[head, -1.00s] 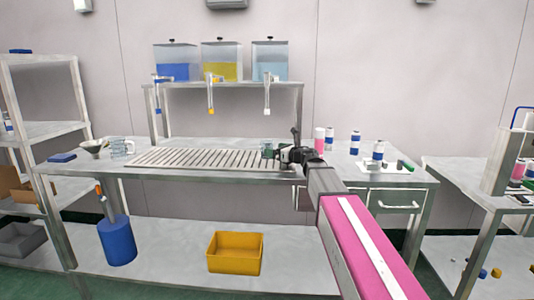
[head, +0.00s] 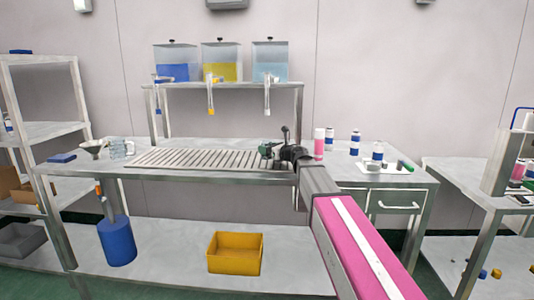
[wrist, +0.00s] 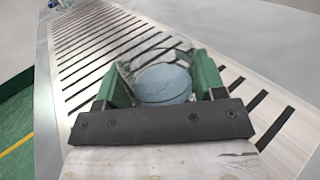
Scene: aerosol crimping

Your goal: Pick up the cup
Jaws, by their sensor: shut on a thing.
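The cup (wrist: 163,83) is clear with a blue-grey round area inside it. In the wrist view it sits between the two green fingers of my gripper (wrist: 162,88), which is shut on it. In the head view my gripper (head: 272,152) is at the right end of the slatted grate on the bench. The cup is mostly hidden there by the gripper. I cannot tell from these views how far the cup is above the grate.
The slatted grate (head: 190,158) runs along the bench. A clear jug (head: 122,149) and a funnel (head: 93,148) stand at its left. A pink can (head: 319,142) and several white-and-blue cans stand right of my gripper. Three liquid tanks (head: 221,62) are on the shelf behind.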

